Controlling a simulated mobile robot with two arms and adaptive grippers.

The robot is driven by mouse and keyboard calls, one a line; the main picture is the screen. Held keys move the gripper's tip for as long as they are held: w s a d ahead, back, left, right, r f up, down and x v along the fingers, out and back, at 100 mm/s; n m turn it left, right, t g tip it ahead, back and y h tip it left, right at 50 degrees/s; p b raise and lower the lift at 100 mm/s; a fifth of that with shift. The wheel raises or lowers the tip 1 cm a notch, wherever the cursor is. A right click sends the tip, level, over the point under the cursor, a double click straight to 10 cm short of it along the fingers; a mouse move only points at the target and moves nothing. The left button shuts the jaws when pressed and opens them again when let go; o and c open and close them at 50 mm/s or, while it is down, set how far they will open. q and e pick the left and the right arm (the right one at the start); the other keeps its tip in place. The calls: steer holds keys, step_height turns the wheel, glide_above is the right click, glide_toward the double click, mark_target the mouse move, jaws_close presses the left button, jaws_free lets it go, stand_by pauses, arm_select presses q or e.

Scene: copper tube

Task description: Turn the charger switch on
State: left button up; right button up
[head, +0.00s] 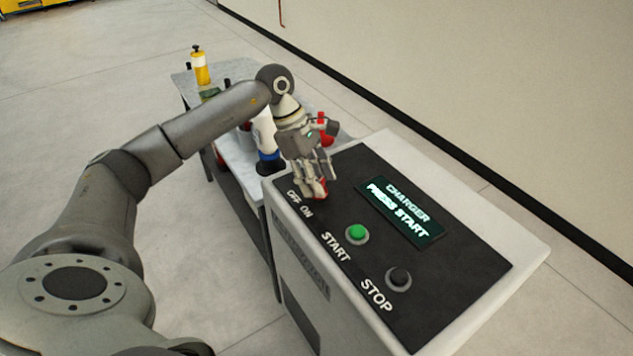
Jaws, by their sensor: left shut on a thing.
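The charger (528,258) is a white cabinet with a black sloped top panel. Its lit display (400,207) reads "CHARGER PRESS START". My left gripper (315,190) points down onto the panel's far left corner, just above the "OFF ON" label (300,204). It is shut on the red charger switch (321,188), which shows only as a small red part at the fingertips. The fingers hide most of the switch, so I cannot make out its position directly. My right gripper is not in view.
A green START button (357,234) and a black STOP button (398,277) are on the panel, nearer than the switch. Behind the charger stands a grey table (185,88) with a yellow bottle (200,68) and other items. A beige wall (480,80) runs along the right.

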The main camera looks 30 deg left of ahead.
arm_select(q)
steer(key=shift+m, duration=0.4)
steer(key=o, duration=1)
steer(key=shift+a+r, duration=0.15)
steer(key=shift+r, duration=0.15)
steer(key=v, duration=1.1)
steer(key=shift+r, duration=0.2)
steer(key=shift+f, duration=0.1)
